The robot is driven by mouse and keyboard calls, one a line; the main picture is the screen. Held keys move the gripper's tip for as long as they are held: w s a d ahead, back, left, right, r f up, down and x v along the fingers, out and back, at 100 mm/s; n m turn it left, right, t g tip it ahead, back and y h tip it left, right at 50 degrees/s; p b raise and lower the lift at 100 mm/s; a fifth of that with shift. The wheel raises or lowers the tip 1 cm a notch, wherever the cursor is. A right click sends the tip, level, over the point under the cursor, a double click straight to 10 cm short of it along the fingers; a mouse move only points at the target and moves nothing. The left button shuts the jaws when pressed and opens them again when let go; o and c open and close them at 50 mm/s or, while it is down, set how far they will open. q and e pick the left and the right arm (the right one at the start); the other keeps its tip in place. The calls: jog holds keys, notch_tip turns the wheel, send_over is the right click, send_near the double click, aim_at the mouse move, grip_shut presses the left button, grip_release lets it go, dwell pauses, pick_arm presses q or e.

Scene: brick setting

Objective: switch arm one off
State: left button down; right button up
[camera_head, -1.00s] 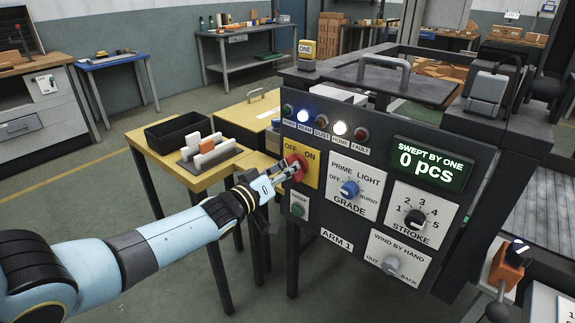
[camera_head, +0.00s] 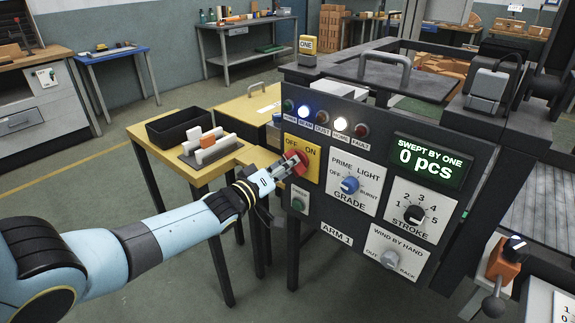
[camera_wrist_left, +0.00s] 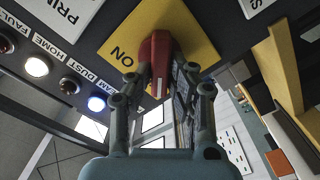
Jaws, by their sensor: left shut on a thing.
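The red switch handle (camera_head: 299,163) sits on a yellow plate (camera_head: 311,178) marked OFF and ON, on the dark panel labelled ARM 1. My left gripper (camera_head: 288,167) is shut on the handle, its arm coming in from the lower left. In the left wrist view the red handle (camera_wrist_left: 156,62) stands between the two fingers of the gripper (camera_wrist_left: 160,85), with the word ON beside it. The word OFF is out of sight there, and I cannot tell which word the handle points at. My right gripper is not in view.
A green SWEEP button (camera_head: 298,204) lies just below the plate, and a blue GRADE knob (camera_head: 349,185) to its right. The beam lamp (camera_head: 304,111) and home lamp (camera_head: 340,124) are lit. The display (camera_head: 430,162) reads 0 pcs. A yellow table (camera_head: 168,157) with a black tray stands left.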

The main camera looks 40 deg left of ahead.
pick_arm(q)
jog(key=c, duration=1.2)
grip_release()
jog(key=shift+c, duration=0.2)
jog(key=s+a, duration=0.1)
jog(key=s, duration=1.1)
jog(key=shift+f, duration=0.1)
